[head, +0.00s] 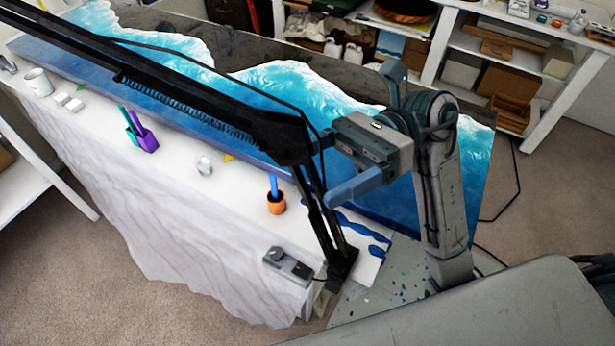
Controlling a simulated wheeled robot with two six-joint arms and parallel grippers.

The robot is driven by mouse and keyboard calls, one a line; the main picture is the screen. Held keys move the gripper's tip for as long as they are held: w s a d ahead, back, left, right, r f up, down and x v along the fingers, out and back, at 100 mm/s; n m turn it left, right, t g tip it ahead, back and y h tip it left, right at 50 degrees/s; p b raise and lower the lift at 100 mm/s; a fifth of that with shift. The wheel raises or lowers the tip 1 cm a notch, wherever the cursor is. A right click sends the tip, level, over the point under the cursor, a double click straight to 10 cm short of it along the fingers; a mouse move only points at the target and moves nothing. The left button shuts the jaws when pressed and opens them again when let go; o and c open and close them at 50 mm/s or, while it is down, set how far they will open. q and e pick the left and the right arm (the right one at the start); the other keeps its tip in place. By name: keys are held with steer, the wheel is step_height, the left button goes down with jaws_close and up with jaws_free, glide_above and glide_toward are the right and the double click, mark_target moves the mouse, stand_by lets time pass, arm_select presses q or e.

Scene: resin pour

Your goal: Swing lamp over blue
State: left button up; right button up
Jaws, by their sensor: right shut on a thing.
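The black swing-arm lamp (255,127) rises from its base at the table's near right corner. Its long upper arm slants to the upper left and leaves the view, so its head is hidden. My right gripper (324,162) is at the lamp's elbow joint, shut on the lamp arm; the exact contact is partly hidden. The blue is a long resin panel (170,70) with white wave patterns and dark bands, lying along the far side of the table. The lamp's upper arm crosses above this panel. My left gripper is not in view.
Shelves (490,60) stand behind. Carpet is free at the lower left.

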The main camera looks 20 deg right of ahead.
steer(key=shift+w+d, duration=0.15)
steer(key=shift+w, duration=0.15)
steer(key=shift+c, duration=1.2)
steer(key=shift+w+d+b, duration=0.8)
steer(key=shift+w+d, duration=0.2)
steer(key=shift+d, duration=0.15)
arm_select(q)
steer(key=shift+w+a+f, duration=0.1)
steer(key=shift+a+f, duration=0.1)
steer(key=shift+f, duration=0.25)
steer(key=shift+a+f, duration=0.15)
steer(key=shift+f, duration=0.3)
arm_select(e)
steer(key=shift+w, duration=0.75)
